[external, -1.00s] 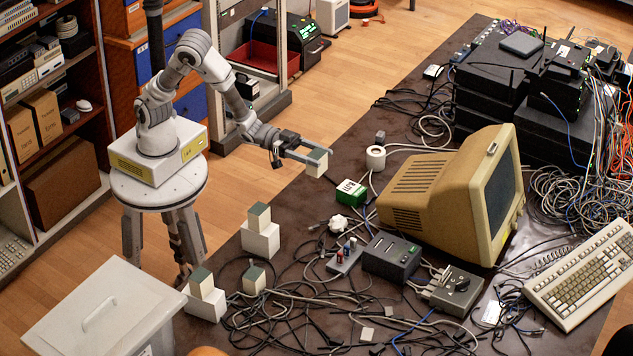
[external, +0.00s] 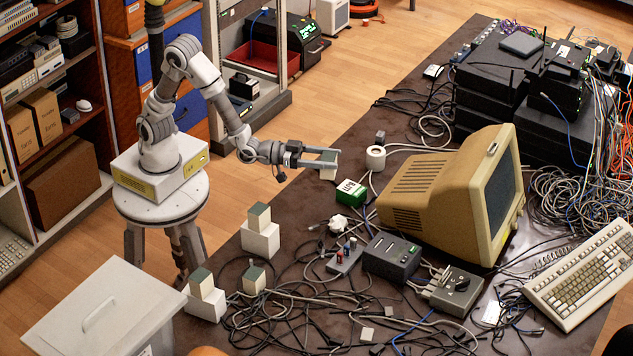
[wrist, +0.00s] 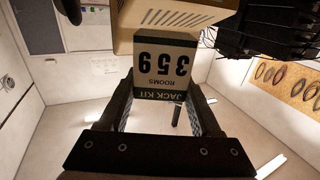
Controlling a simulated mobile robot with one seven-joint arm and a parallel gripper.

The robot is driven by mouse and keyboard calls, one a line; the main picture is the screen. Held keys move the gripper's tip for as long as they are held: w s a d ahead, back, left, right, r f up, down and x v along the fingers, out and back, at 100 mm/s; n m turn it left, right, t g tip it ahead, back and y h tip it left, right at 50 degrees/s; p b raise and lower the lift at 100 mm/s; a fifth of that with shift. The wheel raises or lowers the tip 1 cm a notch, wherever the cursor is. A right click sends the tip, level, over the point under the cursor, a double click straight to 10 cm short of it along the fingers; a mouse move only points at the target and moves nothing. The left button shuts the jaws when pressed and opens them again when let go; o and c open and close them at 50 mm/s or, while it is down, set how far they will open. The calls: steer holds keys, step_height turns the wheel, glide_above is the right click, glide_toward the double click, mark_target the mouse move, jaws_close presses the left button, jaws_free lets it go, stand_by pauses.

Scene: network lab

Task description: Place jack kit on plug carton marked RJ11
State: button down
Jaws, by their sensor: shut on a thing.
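My gripper (external: 326,162) is shut on the jack kit (external: 328,172), a small box with pale sides, and holds it up near the table's far-left edge.
A white roll (external: 375,158) and a beige monitor (external: 440,190) are right of my gripper. A white knob-like piece (external: 338,223), a grey switch box (external: 391,257) and tangled cables crowd the near side. A lidded bin (external: 100,310) stands front left.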

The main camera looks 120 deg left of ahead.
steer(key=a+f, duration=0.2)
steer(key=a, duration=0.1)
steer(key=w+a+f+b, duration=0.1)
steer(key=a+f, duration=0.1)
steer(key=a, duration=0.1)
steer(key=w+a+f+b, duration=0.1)
steer(key=a+f, duration=0.1)
steer(key=a, duration=0.1)
steer(key=shift+w+a, duration=0.15)
steer(key=shift+a, duration=0.1)
steer(key=shift+f+b, duration=0.8)
steer(key=shift+f, duration=1.1)
steer(key=shift+f, duration=0.2)
steer(key=shift+c, duration=0.5)
jaws_free()
steer(key=shift+r, duration=0.1)
